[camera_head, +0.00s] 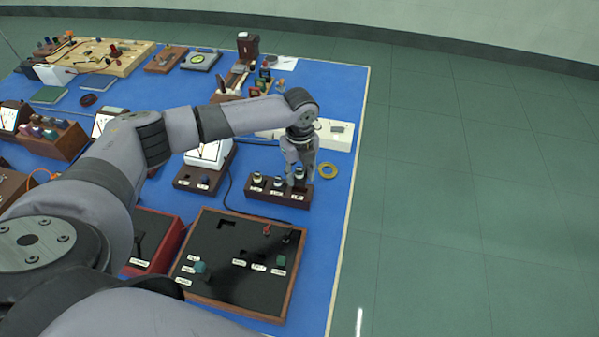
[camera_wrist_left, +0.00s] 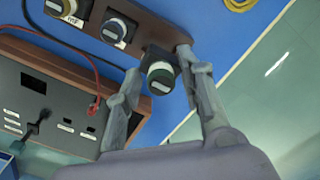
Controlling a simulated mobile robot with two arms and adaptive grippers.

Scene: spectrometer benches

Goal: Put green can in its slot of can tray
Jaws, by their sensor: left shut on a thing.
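The can tray (camera_head: 272,196) is a dark brown block near the right edge of the blue bench, with labels on its front. Two cans, one at the left (camera_head: 257,179) and one in the middle (camera_head: 278,183), stand in it. My left gripper (camera_head: 300,170) points down over the tray's right end, shut on the green can (camera_head: 299,174). In the left wrist view the green can (camera_wrist_left: 160,80) shows a pale cap and a dark green band between the fingers, beside the tray's end (camera_wrist_left: 166,36). The fingers partly hide the can's lower part. My right gripper is not in view.
A white power strip (camera_head: 338,134) lies behind. The bench edge is close on the right.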

